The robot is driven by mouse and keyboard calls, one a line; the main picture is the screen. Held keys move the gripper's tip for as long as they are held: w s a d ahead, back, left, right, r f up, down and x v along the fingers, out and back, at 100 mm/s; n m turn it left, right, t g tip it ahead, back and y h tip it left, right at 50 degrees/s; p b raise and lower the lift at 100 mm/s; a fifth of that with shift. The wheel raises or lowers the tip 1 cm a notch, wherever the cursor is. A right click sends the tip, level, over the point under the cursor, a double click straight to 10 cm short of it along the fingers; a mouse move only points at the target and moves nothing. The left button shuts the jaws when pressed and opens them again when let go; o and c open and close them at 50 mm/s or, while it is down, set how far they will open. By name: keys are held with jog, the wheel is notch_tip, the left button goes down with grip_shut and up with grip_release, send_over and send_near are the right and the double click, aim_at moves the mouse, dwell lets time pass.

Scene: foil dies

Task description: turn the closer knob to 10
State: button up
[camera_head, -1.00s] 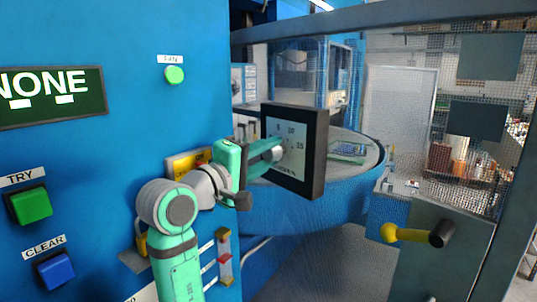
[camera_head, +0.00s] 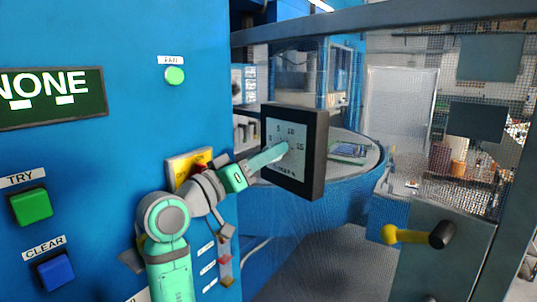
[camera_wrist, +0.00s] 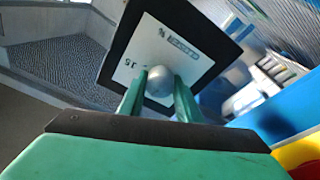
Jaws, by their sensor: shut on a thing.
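The closer knob (camera_wrist: 159,82) is a round grey knob at the middle of a white dial plate (camera_head: 302,167) in a black square frame (camera_head: 317,155). The plate carries numbers; 5, 10 and 15 can be made out in the head view. My gripper (camera_head: 284,148) reaches the dial from the left, and its green fingers are shut on the knob. In the wrist view my gripper (camera_wrist: 160,90) has one finger on each side of the knob. The fingers cover part of the dial in the head view, and the knob's pointer cannot be made out.
A blue panel on the left holds a green TRY button (camera_head: 31,206), a blue CLEAR button (camera_head: 55,270), a small green button (camera_head: 175,75) and a screen reading NONE (camera_head: 50,97).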

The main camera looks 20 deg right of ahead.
jog(key=shift+m+g, duration=0.5)
jog(key=shift+m, duration=1.3)
jog(key=shift+d+h, duration=0.1)
jog(key=shift+h, duration=0.2)
jog(key=shift+f, duration=0.1)
jog(key=o, duration=1.1)
jog(key=shift+c, duration=0.2)
